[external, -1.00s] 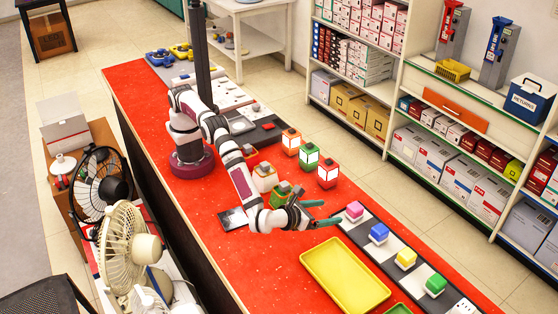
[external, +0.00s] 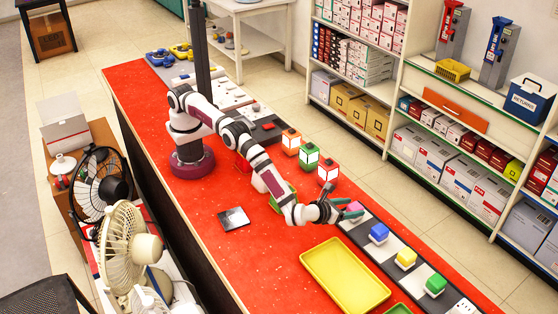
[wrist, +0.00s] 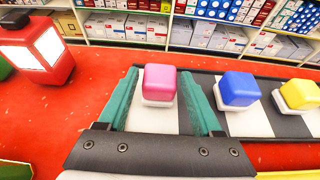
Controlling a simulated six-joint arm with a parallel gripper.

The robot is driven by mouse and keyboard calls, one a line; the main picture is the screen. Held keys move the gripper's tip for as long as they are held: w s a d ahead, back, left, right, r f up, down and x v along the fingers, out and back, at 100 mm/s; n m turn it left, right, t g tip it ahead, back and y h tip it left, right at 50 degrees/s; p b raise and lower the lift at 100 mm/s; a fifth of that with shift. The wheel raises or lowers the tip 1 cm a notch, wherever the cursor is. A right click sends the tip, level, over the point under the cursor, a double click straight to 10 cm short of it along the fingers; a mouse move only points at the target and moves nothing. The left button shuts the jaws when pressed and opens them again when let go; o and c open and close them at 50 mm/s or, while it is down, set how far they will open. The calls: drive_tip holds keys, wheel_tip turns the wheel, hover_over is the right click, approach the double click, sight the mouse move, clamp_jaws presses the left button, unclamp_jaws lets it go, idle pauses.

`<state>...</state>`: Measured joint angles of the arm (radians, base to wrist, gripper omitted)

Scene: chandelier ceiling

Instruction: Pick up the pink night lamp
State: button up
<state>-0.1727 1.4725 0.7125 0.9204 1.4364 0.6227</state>
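The pink night lamp (wrist: 160,83) is a small rounded pink cube on a white base. In the wrist view it stands upright on the black-and-white strip (wrist: 265,118), between and just beyond my fingertips. In the external view the lamp (external: 354,207) is partly hidden by my gripper. My gripper (wrist: 169,92) has two green fingers spread apart, one on each side of the lamp, with a visible gap to it. It is open and holds nothing.
A blue lamp (wrist: 239,89) and a yellow lamp (wrist: 298,95) stand to the right on the strip; a green one (external: 436,284) is farther along. A red lantern (wrist: 38,52) stands at left. A yellow tray (external: 345,278) lies in front on the red counter.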

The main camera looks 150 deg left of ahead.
clamp_jaws()
